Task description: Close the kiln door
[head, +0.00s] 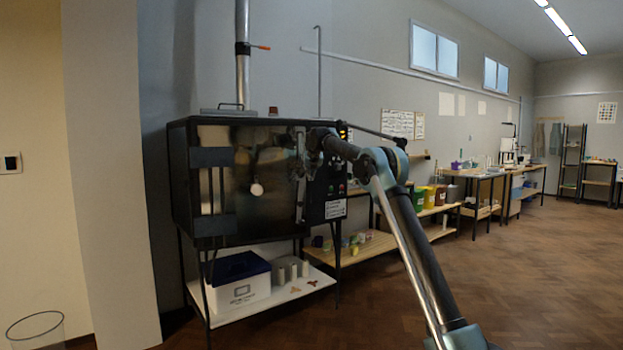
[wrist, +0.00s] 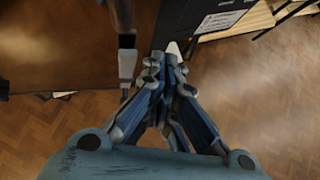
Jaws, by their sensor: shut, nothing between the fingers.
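The black kiln (head: 183,185) stands on a stand at the left of the head view. Its shiny door (head: 240,190), with dark hinge straps at left and a pale round peephole cover, lies across the front and looks flush or nearly so; I cannot tell whether a narrow gap is left. My gripper (head: 303,168) is at the door's right edge, small and dark there. In the wrist view, my gripper (wrist: 170,62) is shut and empty, its fingertips between the upright door handle (wrist: 126,55) and the control panel (wrist: 200,15). Contact with the door cannot be told.
A low white shelf (head: 268,301) under the kiln holds a lidded box (head: 238,285) and pale cylinders. A wooden bench (head: 350,252) with small pieces and coloured buckets (head: 418,198) stand to the right. A wire bin (head: 37,330) is front left. Open parquet floor lies at right.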

